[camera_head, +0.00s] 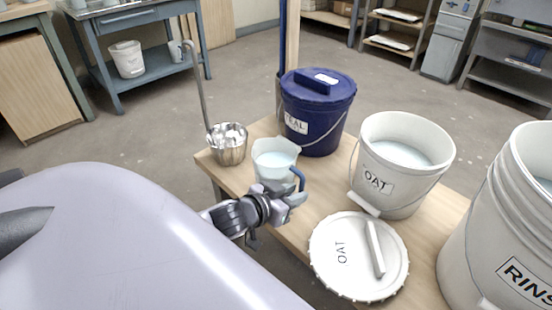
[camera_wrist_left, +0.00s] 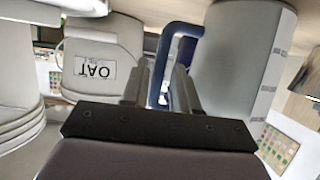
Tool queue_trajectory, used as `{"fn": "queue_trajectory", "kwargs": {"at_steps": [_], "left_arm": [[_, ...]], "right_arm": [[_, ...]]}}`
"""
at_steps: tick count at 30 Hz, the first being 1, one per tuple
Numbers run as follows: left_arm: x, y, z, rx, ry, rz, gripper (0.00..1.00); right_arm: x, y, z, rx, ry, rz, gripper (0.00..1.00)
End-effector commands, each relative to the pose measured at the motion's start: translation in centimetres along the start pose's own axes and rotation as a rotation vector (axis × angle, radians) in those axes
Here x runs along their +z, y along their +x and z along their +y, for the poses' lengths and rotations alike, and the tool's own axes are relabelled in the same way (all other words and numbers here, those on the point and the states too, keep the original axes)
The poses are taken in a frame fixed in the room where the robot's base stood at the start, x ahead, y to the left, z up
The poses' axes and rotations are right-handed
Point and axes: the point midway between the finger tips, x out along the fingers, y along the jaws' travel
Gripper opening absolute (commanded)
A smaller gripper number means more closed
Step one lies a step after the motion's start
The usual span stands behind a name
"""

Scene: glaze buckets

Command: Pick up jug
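The jug (camera_head: 272,162) is pale and translucent with a blue handle (camera_head: 298,178). It stands upright on the wooden table, near its left edge. My left gripper (camera_head: 291,197) is at the jug's near side, by the handle. In the left wrist view, which is upside down, the jug (camera_wrist_left: 240,62) is at the right. There the blue handle (camera_wrist_left: 158,78) lies between the two fingers of my left gripper (camera_wrist_left: 162,90), which stand apart with a gap showing. Whether either finger touches the handle is hard to tell. My right gripper is out of view.
A metal cup with a long-handled ladle (camera_head: 228,145) stands left of the jug. A blue lidded bucket (camera_head: 318,115) is behind it. The white OAT bucket (camera_head: 385,185), its lid (camera_head: 342,260) and a large RINSE bucket (camera_head: 505,235) stand right on the table (camera_head: 425,228).

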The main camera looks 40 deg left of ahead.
Motion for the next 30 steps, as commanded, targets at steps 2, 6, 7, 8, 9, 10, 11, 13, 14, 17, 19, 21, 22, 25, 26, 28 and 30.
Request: {"fn": "queue_trajectory", "kwargs": {"at_steps": [2,6,7,8,9,10,11,13,14,17,19,21,22,25,26,28,30], "left_arm": [[0.2,1.2,-0.2,0.0,0.003,0.003,0.29],[0.2,2.6,-0.1,0.0,0.001,0.001,0.29],[0.2,2.8,-0.1,0.0,0.001,0.0,0.29],[0.2,2.9,-0.1,0.0,0.001,0.0,0.29],[0.1,3.1,-0.1,0.0,0.0,0.0,0.29],[0.1,3.2,-0.1,0.0,0.0,0.0,0.29],[0.1,3.2,-0.1,0.0,0.0,0.0,0.29],[0.1,3.2,-0.1,0.0,0.0,-0.001,0.29],[0.1,3.2,-0.1,0.0,0.0,-0.001,0.29],[0.1,3.2,-0.1,0.0,0.0,-0.001,0.29],[0.1,3.2,-0.1,0.0,0.0,-0.001,0.16],[0.1,3.2,-0.1,0.0,0.0,-0.001,0.0],[0.1,3.2,-0.1,0.0,0.0,-0.001,0.0],[0.1,3.2,-0.1,0.001,0.0,-0.001,0.0],[0.1,3.2,-0.1,0.001,-0.001,-0.001,0.0],[0.1,3.2,-0.1,0.001,-0.002,-0.001,0.0],[0.1,3.2,-0.1,0.001,-0.003,-0.002,0.0]], "right_arm": [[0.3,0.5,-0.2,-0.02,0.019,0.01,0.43],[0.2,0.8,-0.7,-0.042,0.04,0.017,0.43],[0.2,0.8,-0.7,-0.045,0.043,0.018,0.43],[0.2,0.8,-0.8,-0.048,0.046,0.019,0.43],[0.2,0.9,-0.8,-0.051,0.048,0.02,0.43],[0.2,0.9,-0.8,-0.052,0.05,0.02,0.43],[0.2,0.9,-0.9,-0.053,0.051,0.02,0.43],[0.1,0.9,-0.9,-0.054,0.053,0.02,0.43],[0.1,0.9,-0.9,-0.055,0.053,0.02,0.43],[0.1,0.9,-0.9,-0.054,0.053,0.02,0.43],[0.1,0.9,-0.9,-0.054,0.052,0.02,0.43],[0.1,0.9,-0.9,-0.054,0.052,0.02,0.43],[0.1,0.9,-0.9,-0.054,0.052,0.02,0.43],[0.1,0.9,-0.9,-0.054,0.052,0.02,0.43],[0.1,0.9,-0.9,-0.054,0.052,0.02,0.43],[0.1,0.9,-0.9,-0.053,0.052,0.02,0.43],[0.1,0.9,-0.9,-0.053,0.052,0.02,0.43]]}}
